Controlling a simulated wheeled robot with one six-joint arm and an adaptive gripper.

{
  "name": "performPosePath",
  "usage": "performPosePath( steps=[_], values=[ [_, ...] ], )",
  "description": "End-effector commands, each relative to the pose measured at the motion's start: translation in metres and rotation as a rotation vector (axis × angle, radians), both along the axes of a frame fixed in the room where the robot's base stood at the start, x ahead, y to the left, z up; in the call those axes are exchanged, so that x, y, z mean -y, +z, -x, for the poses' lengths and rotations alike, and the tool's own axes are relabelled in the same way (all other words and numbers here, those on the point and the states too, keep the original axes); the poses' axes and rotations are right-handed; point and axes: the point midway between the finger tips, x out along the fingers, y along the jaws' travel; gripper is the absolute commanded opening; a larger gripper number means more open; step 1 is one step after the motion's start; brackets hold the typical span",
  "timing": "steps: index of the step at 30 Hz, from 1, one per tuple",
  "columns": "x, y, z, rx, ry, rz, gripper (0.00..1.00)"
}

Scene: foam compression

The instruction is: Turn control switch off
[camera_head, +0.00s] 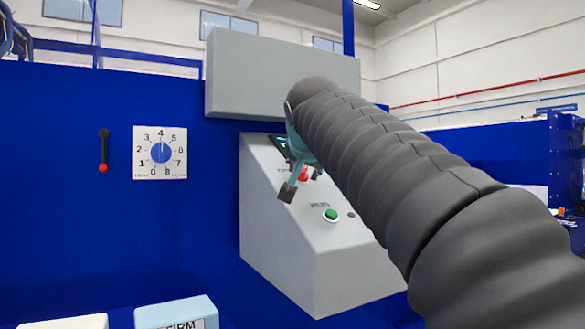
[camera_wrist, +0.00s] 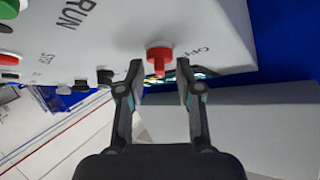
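The control switch is a red knob with a narrow raised grip (camera_wrist: 159,58) on the pale grey panel (camera_wrist: 115,40). Lettering that looks like OFF is beside it, and RUN is printed to its left. In the head view the red switch (camera_head: 304,174) is partly hidden by my gripper. My gripper (camera_wrist: 159,76) is open in the wrist view, one finger on each side of the switch, with a visible gap to it on both sides. In the head view one finger of my gripper (camera_head: 288,190) shows against the panel; the other is hidden by the arm.
A green button (camera_head: 330,215) is lower on the sloped console (camera_head: 290,255). A grey box (camera_head: 260,75) juts out above. A dial (camera_head: 160,153) and a red-tipped lever (camera_head: 103,150) are on the blue wall at left. A light-blue block (camera_head: 176,310) is below.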

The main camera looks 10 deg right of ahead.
Motion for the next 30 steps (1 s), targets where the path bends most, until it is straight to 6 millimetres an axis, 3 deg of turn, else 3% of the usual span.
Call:
performPosePath(
  steps=[11,12,16,30],
  values=[
    [0.001,-0.0027,-0.0065,-0.001,0.0,0.0,0.35],
    [0.001,-0.0027,-0.0065,-0.001,0.0,0.0,0.33],
    [0.001,-0.0027,-0.0064,0.0,0.0,0.0,0.0],
    [0.0027,-0.0025,-0.0054,0.012,0.058,0.033,0.0]
  ],
)
